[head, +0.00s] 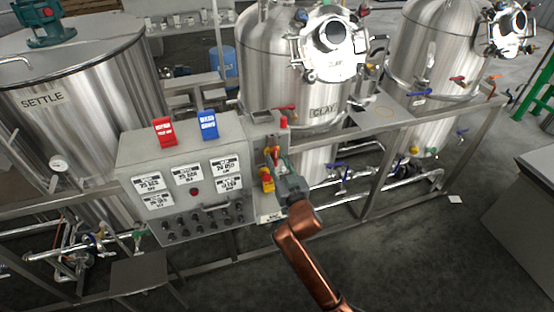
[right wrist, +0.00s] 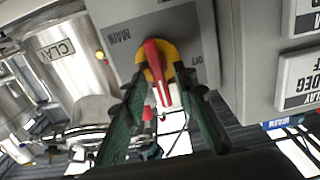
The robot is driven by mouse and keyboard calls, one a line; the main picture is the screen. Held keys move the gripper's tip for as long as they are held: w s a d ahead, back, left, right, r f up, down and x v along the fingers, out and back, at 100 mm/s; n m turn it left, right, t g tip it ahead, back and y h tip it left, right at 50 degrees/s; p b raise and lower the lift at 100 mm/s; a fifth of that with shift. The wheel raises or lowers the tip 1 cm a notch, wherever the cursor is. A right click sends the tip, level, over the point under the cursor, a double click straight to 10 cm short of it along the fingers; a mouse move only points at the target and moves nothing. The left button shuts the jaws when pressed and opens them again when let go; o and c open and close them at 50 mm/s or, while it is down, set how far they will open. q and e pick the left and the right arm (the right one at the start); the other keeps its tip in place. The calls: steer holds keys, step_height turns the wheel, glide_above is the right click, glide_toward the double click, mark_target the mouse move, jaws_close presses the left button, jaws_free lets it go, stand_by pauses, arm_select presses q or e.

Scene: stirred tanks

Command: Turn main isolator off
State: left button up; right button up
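The main isolator is a red lever handle on a round yellow disc. In the right wrist view the isolator (right wrist: 153,55) sits on a grey panel with an upside-down MAIN label beside it. My right gripper (head: 279,170) is in front of that box. In the right wrist view its green fingers (right wrist: 161,84) stand apart, one on each side of the red handle. Whether they touch it is unclear. My left gripper is out of view.
The sloping control panel (head: 180,155) with labels, knobs and red and blue tags is just left. A red-topped post (head: 284,122) stands above. Steel tanks (head: 270,70) and pipes lie behind.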

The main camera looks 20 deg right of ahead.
steer(key=shift+c, duration=0.5)
jaws_close()
steer(key=n+p, duration=0.2)
steer(key=n, duration=0.1)
steer(key=shift+a+r+p, duration=0.1)
steer(key=shift+r+p, duration=0.05)
steer(key=shift+p, duration=0.25)
steer(key=n+p, duration=0.2)
steer(key=n, duration=0.1)
steer(key=shift+a+n, duration=0.2)
steer(key=shift+n, duration=0.1)
steer(key=n+p, duration=0.2)
steer(key=n, duration=0.1)
steer(key=n+p, duration=0.1)
steer(key=n, duration=0.1)
steer(key=shift+a+f, duration=0.25)
steer(key=shift+f, duration=0.1)
steer(key=n, duration=0.2)
steer(key=n+p, duration=0.1)
steer(key=n, duration=0.1)
steer(key=n+p, duration=0.1)
steer(key=n, duration=0.1)
steer(key=shift+f, duration=0.35)
steer(key=shift+a+f+n, duration=0.1)
steer(key=shift+n, duration=0.2)
